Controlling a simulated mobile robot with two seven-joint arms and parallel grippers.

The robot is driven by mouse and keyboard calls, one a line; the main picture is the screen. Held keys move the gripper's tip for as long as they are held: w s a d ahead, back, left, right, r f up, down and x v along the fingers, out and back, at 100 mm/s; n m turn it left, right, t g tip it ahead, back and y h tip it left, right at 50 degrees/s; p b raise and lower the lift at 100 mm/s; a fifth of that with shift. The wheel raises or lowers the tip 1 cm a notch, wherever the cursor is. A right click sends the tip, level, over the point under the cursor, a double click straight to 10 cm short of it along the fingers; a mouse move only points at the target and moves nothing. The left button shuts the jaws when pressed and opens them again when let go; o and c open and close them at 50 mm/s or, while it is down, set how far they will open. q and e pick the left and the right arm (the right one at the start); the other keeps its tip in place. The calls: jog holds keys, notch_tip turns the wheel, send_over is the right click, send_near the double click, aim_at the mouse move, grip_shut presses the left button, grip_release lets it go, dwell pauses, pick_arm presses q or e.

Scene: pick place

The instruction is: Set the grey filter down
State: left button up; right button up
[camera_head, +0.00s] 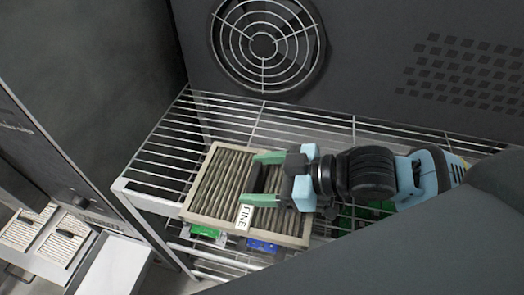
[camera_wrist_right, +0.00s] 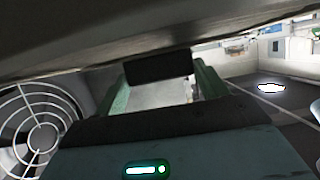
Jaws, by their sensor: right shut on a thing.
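The grey filter (camera_head: 207,185) is a flat, pleated panel in a pale frame with a white "FINE" label. It lies roughly level over the wire rack in the head view. I cannot tell whether it touches the wires. My right gripper (camera_head: 252,179) comes in from the right, its green fingers shut on a dark handle on top of the filter. The right wrist view shows the green fingers (camera_wrist_right: 160,72) with the dark handle between them and a grey surface across the top. My left gripper is not in view.
The wire rack (camera_head: 170,140) has bare wires left of and behind the filter. A fan grille (camera_head: 262,42) is on the back wall. Green (camera_head: 208,232) and blue (camera_head: 262,245) items show below the rack. Other pleated panels (camera_head: 62,243) sit at the lower left.

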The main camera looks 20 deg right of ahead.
aim_at(261, 210)
jog(key=s, duration=0.1)
jog(key=s+a+p, duration=0.1)
jog(key=s, duration=0.1)
jog(key=shift+s+a+r, duration=0.15)
jog(key=shift+s+r, duration=0.25)
jog(key=shift+s+a+p, duration=0.15)
jog(key=shift+s+p, duration=0.2)
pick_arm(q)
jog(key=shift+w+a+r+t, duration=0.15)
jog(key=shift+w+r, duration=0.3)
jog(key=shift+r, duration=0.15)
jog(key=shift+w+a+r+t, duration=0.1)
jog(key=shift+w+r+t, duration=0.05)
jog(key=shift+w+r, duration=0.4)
pick_arm(e)
jog(key=shift+s+f, duration=0.1)
jog(key=shift+f, duration=0.05)
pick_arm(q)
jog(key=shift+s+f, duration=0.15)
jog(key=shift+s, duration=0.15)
